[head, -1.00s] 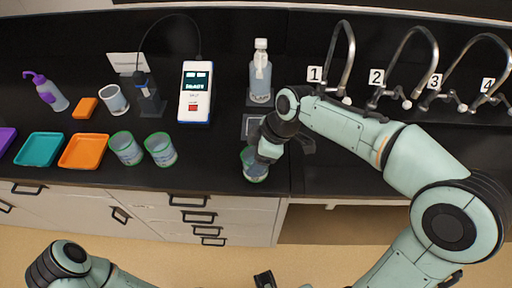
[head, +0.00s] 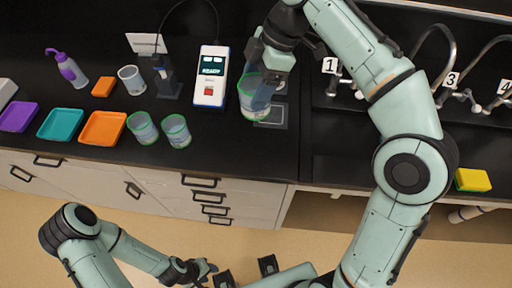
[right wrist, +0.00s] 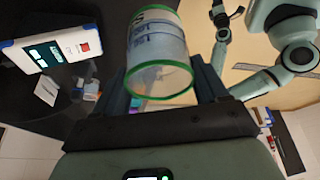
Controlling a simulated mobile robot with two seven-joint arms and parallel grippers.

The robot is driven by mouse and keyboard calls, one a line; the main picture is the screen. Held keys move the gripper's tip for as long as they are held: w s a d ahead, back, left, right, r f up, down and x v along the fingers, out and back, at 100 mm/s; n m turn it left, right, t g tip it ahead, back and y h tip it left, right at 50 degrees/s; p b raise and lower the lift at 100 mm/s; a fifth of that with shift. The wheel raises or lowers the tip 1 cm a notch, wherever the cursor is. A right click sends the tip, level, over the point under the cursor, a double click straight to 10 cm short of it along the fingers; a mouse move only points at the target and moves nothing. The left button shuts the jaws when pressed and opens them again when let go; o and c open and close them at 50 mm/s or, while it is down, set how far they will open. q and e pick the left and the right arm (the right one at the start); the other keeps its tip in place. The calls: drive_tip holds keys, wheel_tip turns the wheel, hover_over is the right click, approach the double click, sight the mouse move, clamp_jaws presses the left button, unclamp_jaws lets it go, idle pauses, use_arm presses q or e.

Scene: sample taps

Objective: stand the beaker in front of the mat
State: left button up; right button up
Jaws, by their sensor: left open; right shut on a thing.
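The beaker (head: 249,101), clear with a green rim and bluish markings, is held in my right gripper (head: 266,77). In the right wrist view the beaker (right wrist: 158,55) sits between the dark fingers. In the head view it overlaps the back left part of the square outlined mat (head: 270,118); I cannot tell its height above the counter. The arm and hand cover part of the beaker and the area behind the mat. My left gripper (head: 245,272) is open and empty at the bottom of the head view, below the counter front.
Two similar beakers (head: 143,128) (head: 177,131) stand left, beside the orange tray (head: 102,129). A meter (head: 211,77) is close left of the held beaker. Taps (head: 430,60) and a yellow sponge (head: 472,180) are right. Counter in front of the mat is clear.

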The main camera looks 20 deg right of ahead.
use_arm(q)
wheel_tip(320, 180, down, 6)
drive_tip(key=s+b, duration=0.2)
drive_tip(key=b, duration=0.3)
drive_tip(key=shift+s, duration=0.25)
use_arm(e)
drive_tip(key=shift+f, duration=9.7)
use_arm(q)
drive_tip(key=shift+b, duration=0.35)
use_arm(e)
drive_tip(key=shift+f, duration=0.15)
drive_tip(key=o, duration=1.4)
use_arm(q)
drive_tip(key=shift+f, duration=0.1)
use_arm(e)
drive_tip(key=shift+r, duration=0.2)
use_arm(q)
drive_tip(key=r+p, duration=0.2)
drive_tip(key=shift+w+r+p, duration=0.3)
drive_tip(key=shift+w+r, duration=0.1)
use_arm(e)
drive_tip(key=v, duration=1.2)
